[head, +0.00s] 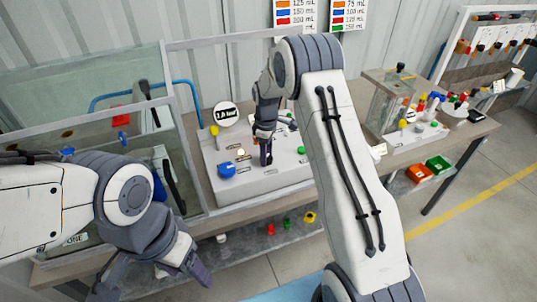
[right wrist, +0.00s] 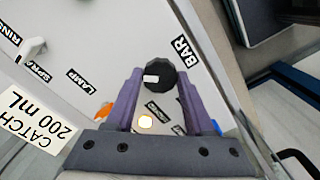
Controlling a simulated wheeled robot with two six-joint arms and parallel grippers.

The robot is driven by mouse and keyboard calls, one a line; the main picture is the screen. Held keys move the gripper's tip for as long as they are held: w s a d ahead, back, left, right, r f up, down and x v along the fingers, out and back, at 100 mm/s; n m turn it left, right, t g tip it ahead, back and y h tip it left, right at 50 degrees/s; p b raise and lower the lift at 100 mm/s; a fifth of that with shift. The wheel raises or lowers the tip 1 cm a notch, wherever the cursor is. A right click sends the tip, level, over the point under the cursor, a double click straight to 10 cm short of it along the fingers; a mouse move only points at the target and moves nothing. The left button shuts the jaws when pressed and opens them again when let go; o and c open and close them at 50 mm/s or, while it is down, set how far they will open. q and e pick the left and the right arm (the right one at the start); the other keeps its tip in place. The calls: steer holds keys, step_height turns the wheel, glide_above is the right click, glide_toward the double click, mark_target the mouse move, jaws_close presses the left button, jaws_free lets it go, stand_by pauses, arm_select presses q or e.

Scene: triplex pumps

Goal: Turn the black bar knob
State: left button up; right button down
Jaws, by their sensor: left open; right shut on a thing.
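The black bar knob (right wrist: 160,75) shows in the right wrist view next to the label "BAR" (right wrist: 180,49), with a white mark on its face. My right gripper (right wrist: 160,82) has its two purple fingers on either side of the knob and is shut on it. In the head view my right gripper (head: 265,156) points down at the sloping white panel (head: 215,160); the knob cannot be made out clearly there. My left gripper (head: 187,268) is open and empty at the lower left, in front of the bench and away from the panel.
A glass tank (head: 85,110) stands to the left. A clear container (head: 388,103) and small coloured parts stand to the right.

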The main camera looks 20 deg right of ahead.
steer(key=n, duration=0.4)
steer(key=shift+w+r, duration=0.1)
steer(key=shift+d+n, duration=0.1)
steer(key=shift+n, duration=1.8)
steer(key=shift+c, duration=1.3)
jaws_free()
steer(key=shift+r, duration=0.15)
step_height(320, 180, up, 10)
steer(key=b, duration=0.2)
